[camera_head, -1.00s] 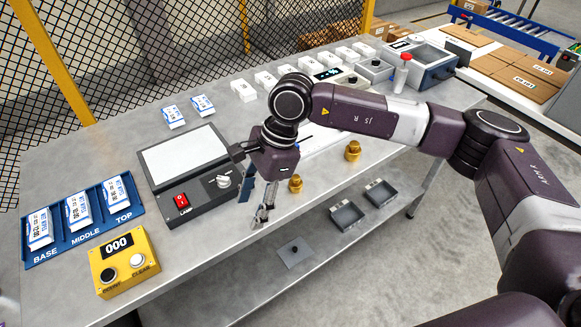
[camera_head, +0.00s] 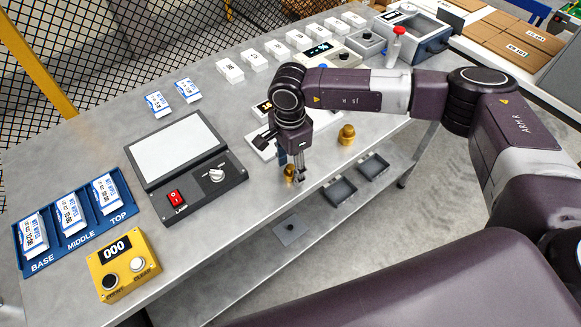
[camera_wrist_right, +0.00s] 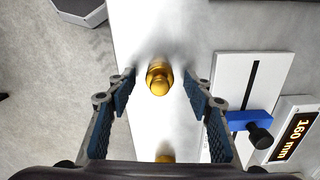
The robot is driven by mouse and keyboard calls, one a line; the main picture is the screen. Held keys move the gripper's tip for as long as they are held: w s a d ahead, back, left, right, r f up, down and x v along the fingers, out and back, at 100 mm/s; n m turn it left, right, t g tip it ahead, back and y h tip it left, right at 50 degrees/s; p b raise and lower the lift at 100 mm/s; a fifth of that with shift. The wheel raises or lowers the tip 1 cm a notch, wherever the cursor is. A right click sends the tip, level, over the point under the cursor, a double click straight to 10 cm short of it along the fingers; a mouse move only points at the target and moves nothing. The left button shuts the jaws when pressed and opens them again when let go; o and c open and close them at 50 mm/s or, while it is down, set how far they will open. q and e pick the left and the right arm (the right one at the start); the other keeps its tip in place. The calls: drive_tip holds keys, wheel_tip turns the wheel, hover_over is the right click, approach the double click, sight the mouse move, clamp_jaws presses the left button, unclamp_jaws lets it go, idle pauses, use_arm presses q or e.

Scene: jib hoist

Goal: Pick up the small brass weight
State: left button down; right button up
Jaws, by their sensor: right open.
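The small brass weight (camera_head: 289,173) stands near the table's front edge, partly hidden behind my right gripper (camera_head: 292,168) in the head view. In the right wrist view the same weight (camera_wrist_right: 158,78) sits between the two blue-padded fingers of my right gripper (camera_wrist_right: 159,77). The gripper is open, with a gap on each side of the weight. A larger brass weight (camera_head: 346,135) stands to the right. It is partly cut off at the bottom of the right wrist view (camera_wrist_right: 165,157). My left gripper is out of view.
A gauge with a blue slider (camera_wrist_right: 247,119) and a display (camera_wrist_right: 293,130) lies beside the weights. A lamp panel (camera_head: 190,168) is to the left. The front table edge is close, with small trays (camera_head: 340,191) on the shelf below. A white-and-red bottle (camera_head: 394,47) stands farther back.

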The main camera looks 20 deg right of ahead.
drive_tip(key=shift+f, duration=0.1)
drive_tip(key=c, duration=0.8)
clamp_jaws()
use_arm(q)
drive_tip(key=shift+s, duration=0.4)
use_arm(e)
drive_tip(key=shift+a, duration=0.1)
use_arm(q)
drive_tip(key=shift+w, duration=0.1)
